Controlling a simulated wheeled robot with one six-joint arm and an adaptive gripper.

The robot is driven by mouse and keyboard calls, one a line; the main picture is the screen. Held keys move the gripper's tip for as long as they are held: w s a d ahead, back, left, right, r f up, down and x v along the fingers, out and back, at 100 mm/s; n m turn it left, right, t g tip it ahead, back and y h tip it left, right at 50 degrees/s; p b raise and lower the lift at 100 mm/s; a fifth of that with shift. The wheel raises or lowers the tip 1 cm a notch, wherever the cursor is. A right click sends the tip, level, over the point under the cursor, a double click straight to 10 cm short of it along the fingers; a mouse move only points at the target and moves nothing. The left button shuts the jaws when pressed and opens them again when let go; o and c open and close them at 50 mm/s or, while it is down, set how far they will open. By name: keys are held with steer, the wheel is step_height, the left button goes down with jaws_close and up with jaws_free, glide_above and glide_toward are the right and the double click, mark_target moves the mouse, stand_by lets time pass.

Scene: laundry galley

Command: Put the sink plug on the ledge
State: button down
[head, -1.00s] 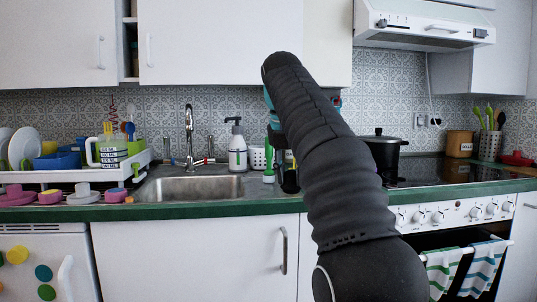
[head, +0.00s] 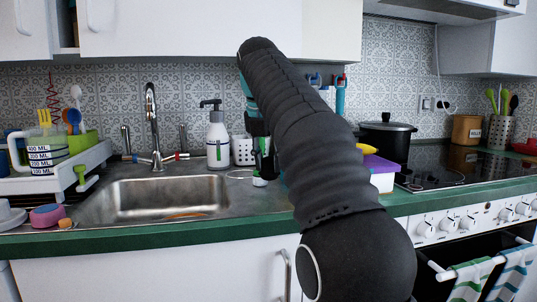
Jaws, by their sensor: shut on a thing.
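My gripper (head: 262,158) is in the head view, largely behind my black-sleeved arm, above the counter just right of the sink. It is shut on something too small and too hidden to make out. I cannot pick out the sink plug for certain. A thin pale loop (head: 240,174) lies on or just above the counter left of the gripper. A thin orange shape (head: 187,215) shows low in the steel sink (head: 150,197). I cannot tell which surface is the ledge; the green-edged counter (head: 140,238) runs along the front.
A soap bottle (head: 217,140), a white perforated cup (head: 243,150) and the tap (head: 153,125) stand behind. A dish rack (head: 90,165) is left. A white box with a purple top (head: 382,175), a black pot (head: 388,138) and the hob (head: 450,165) are right.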

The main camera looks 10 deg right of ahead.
mark_target(267, 174)
step_height(267, 174, down, 2)
steer(key=shift+f, duration=0.15)
steer(key=shift+f+b, duration=0.8)
steer(key=shift+f, duration=0.55)
steer(key=shift+f, duration=0.25)
steer(key=shift+c, duration=0.6)
jaws_free()
steer(key=shift+r+p, duration=0.8)
steer(key=shift+r, duration=0.25)
steer(key=shift+r, duration=3.45)
